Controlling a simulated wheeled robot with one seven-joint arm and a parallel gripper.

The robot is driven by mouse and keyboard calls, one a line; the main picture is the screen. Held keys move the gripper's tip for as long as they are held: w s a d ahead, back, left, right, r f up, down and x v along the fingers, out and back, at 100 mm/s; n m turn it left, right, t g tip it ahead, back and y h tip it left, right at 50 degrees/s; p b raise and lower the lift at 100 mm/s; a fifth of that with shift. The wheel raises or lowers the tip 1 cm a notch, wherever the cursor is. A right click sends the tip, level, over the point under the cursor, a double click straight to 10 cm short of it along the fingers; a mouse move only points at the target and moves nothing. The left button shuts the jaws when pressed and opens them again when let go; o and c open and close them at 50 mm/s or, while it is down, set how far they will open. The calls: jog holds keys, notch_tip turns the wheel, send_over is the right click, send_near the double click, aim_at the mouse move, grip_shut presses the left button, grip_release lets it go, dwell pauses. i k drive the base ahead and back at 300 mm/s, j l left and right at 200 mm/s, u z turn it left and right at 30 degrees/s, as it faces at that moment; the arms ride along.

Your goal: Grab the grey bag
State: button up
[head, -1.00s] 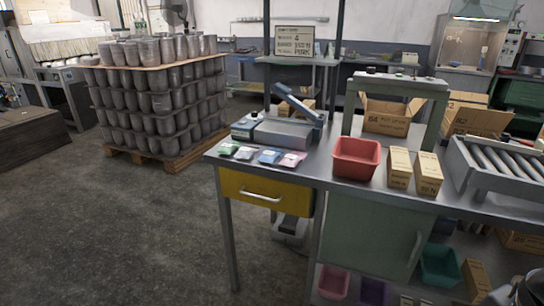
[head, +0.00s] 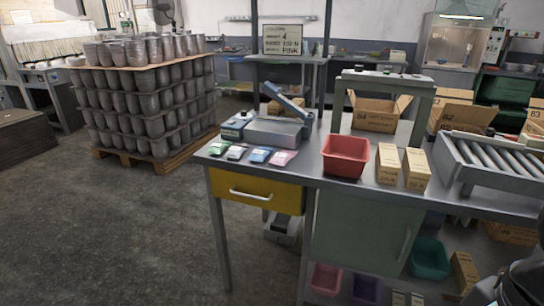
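The grey bag (head: 236,152) is a small flat packet lying near the front left edge of the metal workbench (head: 318,172). It lies in a row between a green bag (head: 218,147) on its left and a blue bag (head: 259,155) on its right. A pink bag (head: 283,158) lies at the right end of the row. The grey bag looks fully exposed, with nothing on top of it. My gripper is not clearly visible. A dark part, probably of my arm, shows at the lower right corner, well away from the bags.
A sealing device (head: 276,130) with a raised blue arm stands behind the bags. A red bin (head: 346,155) and two tan boxes (head: 387,163) stand to the right. A yellow drawer (head: 256,193) is below. Open floor (head: 110,235) lies left of the bench.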

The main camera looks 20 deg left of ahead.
aim_at(233, 152)
jog(key=j+z, duration=0.15)
jog(key=z, duration=0.25)
jog(key=j+z, duration=0.15)
jog(key=z, duration=0.25)
jog(key=j+z, duration=0.2)
jog(key=j, duration=0.25)
jog(key=j+z, duration=0.15)
jog(key=j, duration=0.3)
jog(key=k+j+z, duration=0.2)
jog(key=j, duration=0.25)
jog(key=j+z, duration=0.2)
jog(key=j, duration=0.25)
jog(key=k+j, duration=0.15)
jog(key=j, duration=0.3)
jog(key=k+j, duration=0.1)
jog(key=j, duration=0.3)
jog(key=k+j, duration=0.15)
jog(key=j, duration=0.3)
jog(key=k+j+z, duration=0.1)
jog(key=j, duration=0.3)
jog(key=k+j, duration=0.15)
jog(key=j, duration=0.3)
